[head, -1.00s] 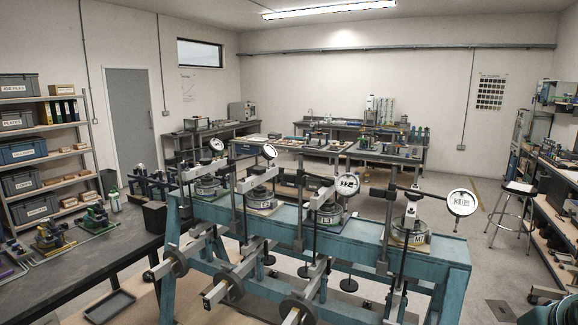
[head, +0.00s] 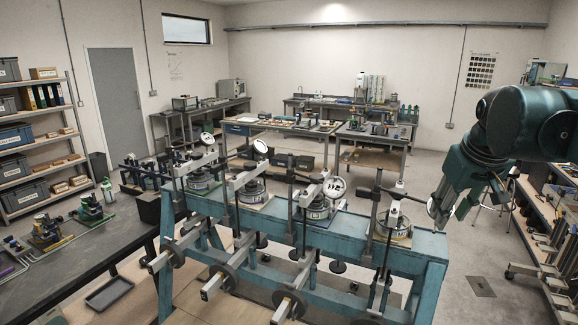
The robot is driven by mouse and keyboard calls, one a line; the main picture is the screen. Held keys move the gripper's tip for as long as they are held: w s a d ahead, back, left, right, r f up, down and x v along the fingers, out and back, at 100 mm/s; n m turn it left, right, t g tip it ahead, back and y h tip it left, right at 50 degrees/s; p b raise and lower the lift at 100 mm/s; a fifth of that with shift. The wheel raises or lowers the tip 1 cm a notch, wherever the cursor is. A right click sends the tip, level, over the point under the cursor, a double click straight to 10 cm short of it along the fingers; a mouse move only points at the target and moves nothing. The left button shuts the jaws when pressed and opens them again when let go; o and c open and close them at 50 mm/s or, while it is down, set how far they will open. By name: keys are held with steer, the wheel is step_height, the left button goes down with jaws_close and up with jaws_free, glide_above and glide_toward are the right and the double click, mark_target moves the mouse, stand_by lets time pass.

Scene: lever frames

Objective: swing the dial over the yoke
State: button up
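Several lever frames stand in a row on a blue-green bench (head: 345,232), each with a round white dial on a side arm. The rightmost dial (head: 432,208) is mostly hidden by my gripper (head: 452,208); only a pale edge shows at the end of its bar. Its yoke (head: 393,215) stands upright to the left, above a round base, and the dial is out to the right of it. My gripper comes in from the right, at or very close to this dial. Its fingers point down, and I cannot tell if they touch or close on it.
Another dial (head: 334,187) stands on the neighbouring frame to the left, with upright posts between. Lever beams with round weights (head: 222,277) stick out at the front of the bench. A stool (head: 490,205) and shelving are at the right.

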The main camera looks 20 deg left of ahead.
steer(key=w+a+r+n+g+p, duration=0.1)
steer(key=w+a+r+n+p, duration=0.3)
steer(key=w+a, duration=0.55)
steer(key=n+g+h+p, duration=0.1)
steer(key=n+g+p, duration=0.3)
steer(key=n+p, duration=0.3)
glide_above(279, 173)
steer(key=b, duration=0.1)
steer(key=shift+w+d+f+n, duration=0.15)
steer(key=shift+d+f+n, duration=0.1)
steer(key=shift+n, duration=0.45)
steer(key=shift+a, duration=0.3)
steer(key=shift+f, duration=0.2)
steer(key=shift+f+p, duration=0.35)
steer(key=shift+f, duration=3.4)
